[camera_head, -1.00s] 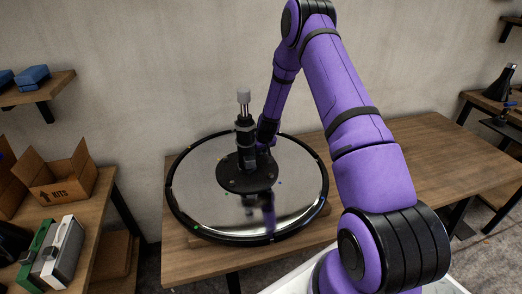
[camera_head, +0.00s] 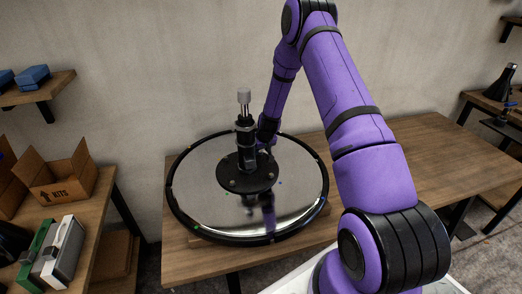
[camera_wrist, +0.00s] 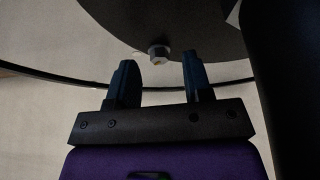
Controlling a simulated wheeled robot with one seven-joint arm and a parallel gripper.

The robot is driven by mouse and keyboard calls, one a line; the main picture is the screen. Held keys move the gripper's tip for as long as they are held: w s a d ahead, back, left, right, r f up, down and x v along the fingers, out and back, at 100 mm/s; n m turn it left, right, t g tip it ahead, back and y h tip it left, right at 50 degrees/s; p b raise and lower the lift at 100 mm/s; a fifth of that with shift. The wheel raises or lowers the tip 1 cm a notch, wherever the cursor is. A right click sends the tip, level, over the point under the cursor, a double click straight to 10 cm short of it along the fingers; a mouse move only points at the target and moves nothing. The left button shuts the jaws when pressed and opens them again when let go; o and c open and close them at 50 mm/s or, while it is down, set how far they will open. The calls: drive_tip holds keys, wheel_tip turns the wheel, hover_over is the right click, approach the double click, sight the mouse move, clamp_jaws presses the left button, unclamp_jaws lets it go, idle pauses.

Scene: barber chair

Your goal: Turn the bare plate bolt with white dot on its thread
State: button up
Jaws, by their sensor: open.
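In the wrist view a bolt (camera_wrist: 159,53) with a pale end sticks out at the edge of the dark plate (camera_wrist: 185,22). I cannot make out a white dot on its thread. My gripper (camera_wrist: 160,70) is open, one finger to each side of the bolt in the picture. The bolt looks to be just beyond the fingertips, and contact cannot be told. In the head view the round black plate (camera_head: 240,185) lies at the centre of the mirror-like disc (camera_head: 200,195). My gripper is at the plate's far right side, mostly hidden there.
A dark upright column (camera_head: 246,140) with a grey top stands on the plate, close to my arm. The disc lies on a wooden table (camera_head: 430,165), clear to the right. A shelf with an open box (camera_head: 62,180) stands at the left.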

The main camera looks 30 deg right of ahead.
drive_tip(key=v, duration=1)
drive_tip(key=shift+s, duration=0.2)
